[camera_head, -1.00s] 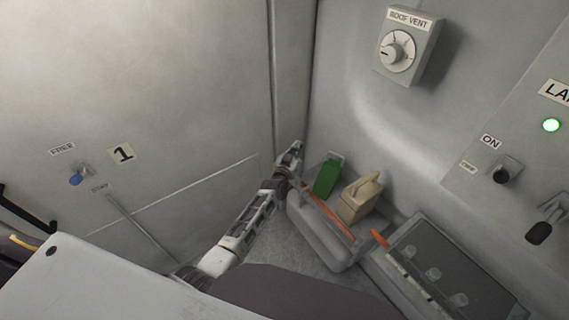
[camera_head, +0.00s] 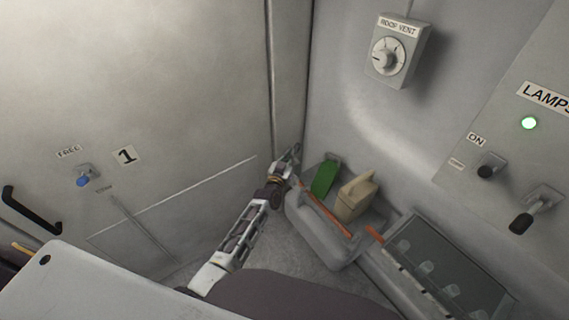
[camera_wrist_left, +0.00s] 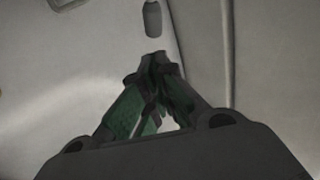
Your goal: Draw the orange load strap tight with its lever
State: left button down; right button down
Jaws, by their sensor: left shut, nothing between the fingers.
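The orange strap (camera_head: 327,212) runs along the front of a grey tray (camera_head: 318,243) at the lower middle of the head view. A short orange piece (camera_head: 375,235) shows to its right, at the edge of a second bin. I cannot make out the strap's lever for certain. My left gripper (camera_head: 293,153) is at the back left end of the tray, above the strap's left end and apart from it as far as I can tell. In the left wrist view its green-padded fingers (camera_wrist_left: 155,62) meet at the tips, shut and empty. My right gripper is not in view.
A green container (camera_head: 325,177) and a beige jug (camera_head: 355,196) stand in the tray. A dark bin with several clear cups (camera_head: 425,268) is at the right. Walls close in behind, with a roof vent knob (camera_head: 388,56) and lamp switches (camera_head: 490,170). Grey floor (camera_head: 285,236) is clear.

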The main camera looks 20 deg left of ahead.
pick_arm(q)
jog(key=s+r, duration=0.2)
jog(key=s, duration=0.4)
jog(key=shift+s+r, duration=0.25)
jog(key=shift+s, duration=0.15)
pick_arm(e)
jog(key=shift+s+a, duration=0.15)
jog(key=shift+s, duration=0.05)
pick_arm(q)
jog(key=shift+a, duration=0.1)
dwell(0.4)
